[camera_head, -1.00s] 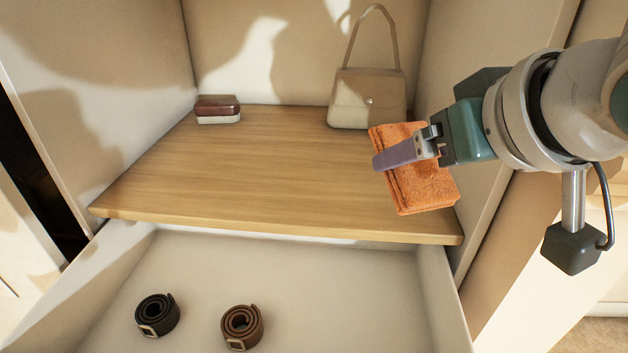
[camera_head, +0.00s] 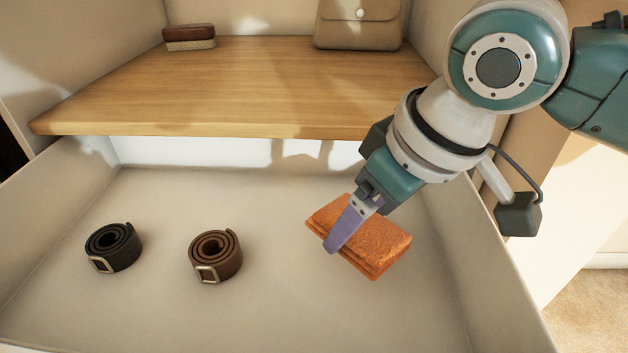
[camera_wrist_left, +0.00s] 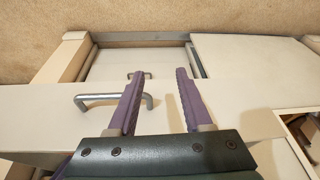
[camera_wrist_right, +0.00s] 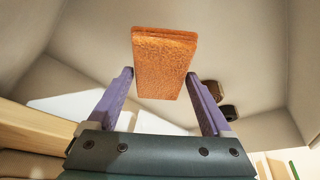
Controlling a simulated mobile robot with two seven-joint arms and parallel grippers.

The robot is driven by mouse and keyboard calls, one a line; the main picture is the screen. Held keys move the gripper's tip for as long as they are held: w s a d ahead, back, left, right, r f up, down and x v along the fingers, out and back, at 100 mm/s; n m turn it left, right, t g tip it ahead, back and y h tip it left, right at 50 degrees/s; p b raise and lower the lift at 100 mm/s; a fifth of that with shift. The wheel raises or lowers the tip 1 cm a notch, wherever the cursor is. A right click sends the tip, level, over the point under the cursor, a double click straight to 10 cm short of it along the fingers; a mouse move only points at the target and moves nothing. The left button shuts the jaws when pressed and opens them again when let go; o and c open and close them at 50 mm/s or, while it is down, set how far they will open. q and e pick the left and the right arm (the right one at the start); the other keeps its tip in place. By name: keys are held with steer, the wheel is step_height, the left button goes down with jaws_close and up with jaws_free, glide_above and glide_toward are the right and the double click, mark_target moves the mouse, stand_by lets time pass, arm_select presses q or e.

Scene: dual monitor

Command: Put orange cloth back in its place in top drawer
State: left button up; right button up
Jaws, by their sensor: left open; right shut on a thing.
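The folded orange cloth (camera_head: 372,240) is inside the outline of the open drawer (camera_head: 265,310), toward its right side and tilted. My right gripper (camera_head: 335,245) is shut on it. The right wrist view shows the cloth (camera_wrist_right: 164,62) between the tips of my right gripper (camera_wrist_right: 159,75). I cannot tell whether the cloth touches the drawer floor. My left gripper (camera_wrist_left: 158,72) is open and empty in its wrist view, near a grey bar handle (camera_wrist_left: 115,99) on a pale front; the head view does not show it.
A black rolled belt (camera_head: 113,248) and a brown rolled belt (camera_head: 215,256) lie at the drawer's left and middle. Above the drawer's back is a wooden shelf (camera_head: 240,90) with a brush (camera_head: 189,37) and a beige handbag (camera_head: 355,25). The drawer floor at front right is clear.

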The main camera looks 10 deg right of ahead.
mark_target(377, 236)
step_height(377, 236, down, 7)
steer(key=shift+b, duration=1.25)
steer(key=shift+r, duration=0.1)
steer(key=o, duration=1)
steer(key=p+v, duration=0.5)
steer(key=v, duration=0.6)
steer(key=shift+w+a+p, duration=0.1)
steer(key=shift+p, duration=0.25)
steer(key=shift+s+r, duration=0.3)
steer(key=shift+r, duration=0.2)
